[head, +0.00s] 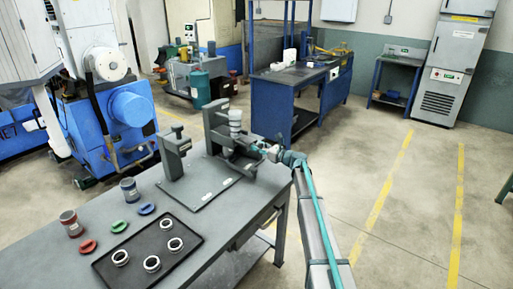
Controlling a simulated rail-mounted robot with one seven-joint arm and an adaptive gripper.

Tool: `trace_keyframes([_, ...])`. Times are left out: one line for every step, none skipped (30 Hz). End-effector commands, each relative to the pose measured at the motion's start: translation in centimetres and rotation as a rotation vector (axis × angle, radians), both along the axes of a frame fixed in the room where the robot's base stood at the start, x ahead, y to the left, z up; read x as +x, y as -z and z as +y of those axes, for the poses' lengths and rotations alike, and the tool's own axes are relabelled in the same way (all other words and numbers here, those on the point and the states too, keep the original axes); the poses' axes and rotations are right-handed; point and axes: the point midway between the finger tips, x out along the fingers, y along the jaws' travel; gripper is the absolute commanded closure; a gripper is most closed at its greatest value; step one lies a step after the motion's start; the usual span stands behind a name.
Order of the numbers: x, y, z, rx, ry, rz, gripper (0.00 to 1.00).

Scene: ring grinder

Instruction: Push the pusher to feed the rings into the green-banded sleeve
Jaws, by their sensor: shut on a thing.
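My gripper (268,152) is at the right end of a dark grey fixture (218,145) on the bench. It is shut on what looks like the end of the pusher, which is small and mostly hidden by the gripper. A pale stack of rings (235,120) stands upright in the fixture, just left of and behind my gripper. I cannot make out a green band on any sleeve in the fixture. Several loose pale rings lie in a black tray (107,273), including one at its left (121,257).
A red-banded sleeve (70,224) and a blue-banded sleeve (129,190) stand on the grey bench (225,230). Red, green and blue collars lie between them and the tray. A second dark upright (175,150) stands left of the fixture.

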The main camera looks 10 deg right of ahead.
Motion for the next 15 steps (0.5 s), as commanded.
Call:
trace_keyframes([0.2,0.0,0.2,0.000,0.000,0.000,0.93])
trace_keyframes([0.3,0.0,0.3,0.000,0.000,0.000,0.93])
trace_keyframes([0.5,0.0,0.4,0.001,0.000,-0.001,0.93])
trace_keyframes([0.6,0.0,0.5,0.001,0.000,-0.001,0.93])
trace_keyframes([0.7,0.0,0.6,0.001,0.000,-0.001,0.93])
trace_keyframes([0.8,0.0,0.7,0.001,0.000,-0.001,0.93])
trace_keyframes([0.9,0.0,0.8,0.001,0.000,-0.001,0.93])
trace_keyframes([1.0,0.0,0.9,0.001,0.000,-0.001,0.93])
trace_keyframes([1.1,0.0,1.0,0.001,0.001,-0.001,0.93])
trace_keyframes([1.2,0.0,1.1,0.001,0.001,-0.001,0.93])
trace_keyframes([1.4,0.0,1.2,0.001,0.001,-0.001,0.93])
trace_keyframes([1.5,0.0,1.3,0.001,0.001,-0.001,0.93])
trace_keyframes([1.6,0.0,1.4,0.001,0.001,-0.001,0.93])
trace_keyframes([1.7,0.0,1.5,0.001,0.001,-0.001,0.93])
trace_keyframes([1.8,0.0,1.7,0.001,0.001,-0.001,0.93])
